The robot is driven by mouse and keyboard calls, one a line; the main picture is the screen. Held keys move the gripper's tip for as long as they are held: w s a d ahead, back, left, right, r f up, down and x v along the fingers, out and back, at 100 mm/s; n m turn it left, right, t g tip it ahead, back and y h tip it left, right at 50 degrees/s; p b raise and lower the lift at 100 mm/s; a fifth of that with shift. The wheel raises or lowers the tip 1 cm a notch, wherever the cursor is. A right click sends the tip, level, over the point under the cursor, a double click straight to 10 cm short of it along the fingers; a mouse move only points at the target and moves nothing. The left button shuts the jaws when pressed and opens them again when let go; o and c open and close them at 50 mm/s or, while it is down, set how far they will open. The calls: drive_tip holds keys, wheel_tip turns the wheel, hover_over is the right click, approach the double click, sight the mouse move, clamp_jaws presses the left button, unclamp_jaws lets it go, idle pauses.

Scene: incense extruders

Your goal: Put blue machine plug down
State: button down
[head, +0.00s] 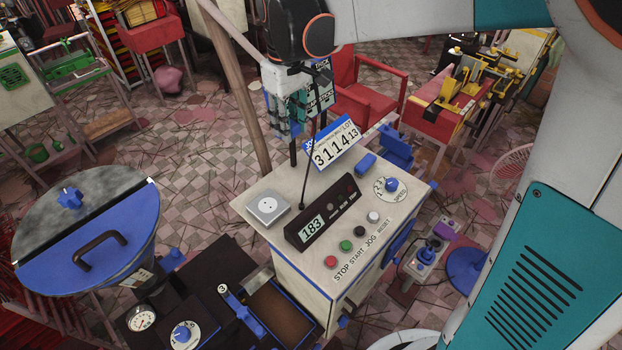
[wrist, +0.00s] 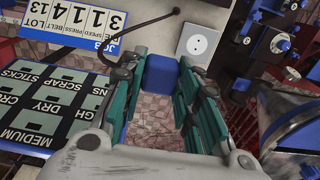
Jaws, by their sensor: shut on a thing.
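My gripper (head: 287,118) hangs above the back edge of the cream machine (head: 260,232). In the wrist view its teal fingers (wrist: 160,95) are closed on the sides of a blue block, the blue plug (wrist: 160,74). In the head view the plug is mostly hidden by the fingers. A white square socket plate (head: 268,207) with a round outlet sits on the machine's top left. It also shows in the wrist view (wrist: 197,43), beyond the plug and to its right. The plug is apart from the socket.
A number sign (head: 335,145) stands at the machine's back, close to my gripper. A thin dark upright rod or cord rises near it. The display box (head: 318,215) and several buttons fill the machine's front top. A large blue-lidded drum (head: 85,230) stands left.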

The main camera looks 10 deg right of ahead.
drive_tip(key=b, duration=0.2)
approach(295, 192)
wheel_tip(295, 192, down, 6)
drive_tip(key=shift+w+a+r, duration=0.1)
drive_tip(key=shift+r, duration=0.15)
drive_tip(key=shift+f+b, duration=0.45)
drive_tip(key=shift+b, duration=0.1)
drive_tip(key=shift+f, duration=0.1)
drive_tip(key=c, duration=1.7)
unclamp_jaws()
drive_tip(key=o, duration=0.5)
